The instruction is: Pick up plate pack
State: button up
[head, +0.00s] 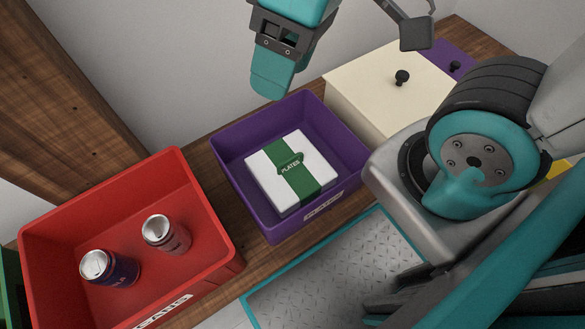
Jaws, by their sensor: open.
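The plate pack (265,176) is a white square block with a green band marked "PLATES". It lies flat inside a purple bin (234,146), with bare floor and walls of the bin around it. My gripper (342,60) is at the top of the head view, partly cut off by the frame edge. It is open and empty, above and behind the purple bin, apart from the pack. The pack's top is in plain view; its underside is hidden.
A red bin (195,222) at left holds two cans (110,268) (166,234). A cream lidded box (375,85) with a black knob stands behind right. A purple lid (440,56) lies beyond it. The wooden surface (205,180) shows between the bins; a wall rises behind.

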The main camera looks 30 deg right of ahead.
aim_at(290, 171)
jog(key=z, duration=2.2)
jog(key=k, duration=1.4)
jog(key=u, duration=1.6)
jog(key=i, duration=0.5)
